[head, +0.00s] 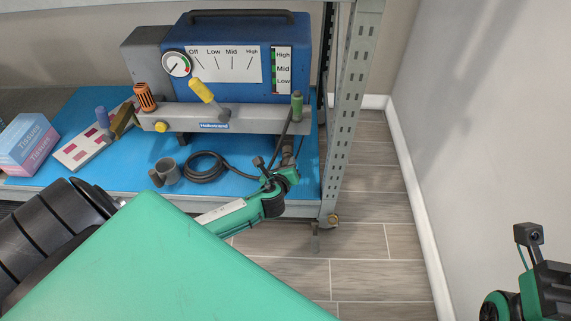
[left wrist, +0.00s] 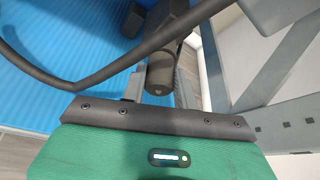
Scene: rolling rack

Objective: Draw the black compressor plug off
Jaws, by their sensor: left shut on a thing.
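My left gripper (head: 284,176) reaches in from the left to the front right corner of the blue shelf, below the grey bar of the blue compressor (head: 235,55). It is shut on the black plug, a short dark cylinder (left wrist: 160,74) seen between the grey fingers in the left wrist view. In the head view the plug is mostly hidden behind the gripper. I cannot tell whether it still sits in a socket. A black hose (head: 222,158) runs from a coil on the shelf toward the gripper. My right gripper shows only its body at the bottom right; its fingertips are out of frame.
A perforated rack post (head: 350,105) stands close right of my left gripper. The grey bar carries a yellow lever (head: 202,91), an orange knob (head: 145,97) and a green knob (head: 297,100). The floor (head: 380,235) right is clear.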

